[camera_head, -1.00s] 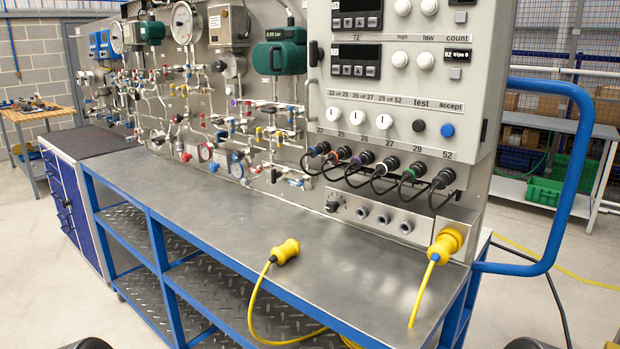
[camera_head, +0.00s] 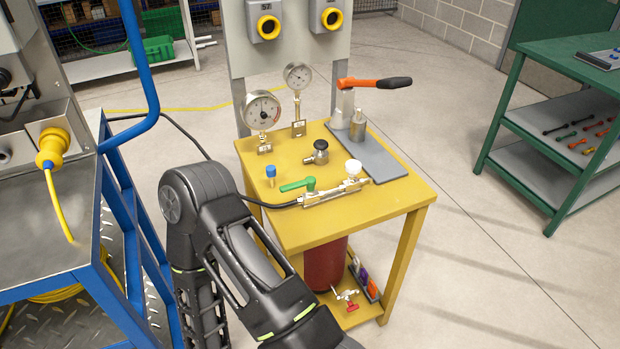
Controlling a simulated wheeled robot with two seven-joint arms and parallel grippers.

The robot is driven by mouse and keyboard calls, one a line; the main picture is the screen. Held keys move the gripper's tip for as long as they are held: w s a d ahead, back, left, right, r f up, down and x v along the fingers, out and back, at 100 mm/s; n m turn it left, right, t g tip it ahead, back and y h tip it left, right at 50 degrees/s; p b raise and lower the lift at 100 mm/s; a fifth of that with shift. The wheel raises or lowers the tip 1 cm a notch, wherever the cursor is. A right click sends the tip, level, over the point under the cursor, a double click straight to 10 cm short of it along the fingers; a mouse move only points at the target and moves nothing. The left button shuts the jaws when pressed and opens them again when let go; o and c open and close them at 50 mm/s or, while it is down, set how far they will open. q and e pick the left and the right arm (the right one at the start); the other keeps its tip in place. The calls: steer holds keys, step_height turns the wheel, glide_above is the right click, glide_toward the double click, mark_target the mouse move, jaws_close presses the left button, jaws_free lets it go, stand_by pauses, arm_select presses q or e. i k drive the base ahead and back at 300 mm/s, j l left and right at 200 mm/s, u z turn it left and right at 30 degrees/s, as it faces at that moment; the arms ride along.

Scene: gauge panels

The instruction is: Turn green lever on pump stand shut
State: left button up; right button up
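The pump stand (camera_head: 405,193) is a yellow table in the middle of the head view. The green lever (camera_head: 297,185) sits on a silver valve block (camera_head: 335,192) near the stand's front edge. The lever points left, roughly along the block, with its free end at the left. One of my dark arms rises from the bottom in front of the stand's left side. Neither gripper shows in the head view. Nothing is seen touching the lever.
The stand also carries two gauges (camera_head: 262,111), a blue-capped fitting (camera_head: 271,171), a black knob (camera_head: 321,146) and a pump with an orange and black handle (camera_head: 375,83). A blue-framed bench (camera_head: 100,215) stands left, a green shelf (camera_head: 505,90) right. Floor between stand and shelf is clear.

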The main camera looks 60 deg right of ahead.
mark_target(309, 181)
steer(key=z, duration=2)
steer(key=i+l+z, duration=0.1)
steer(key=l+z, duration=0.15)
steer(key=l, duration=0.2)
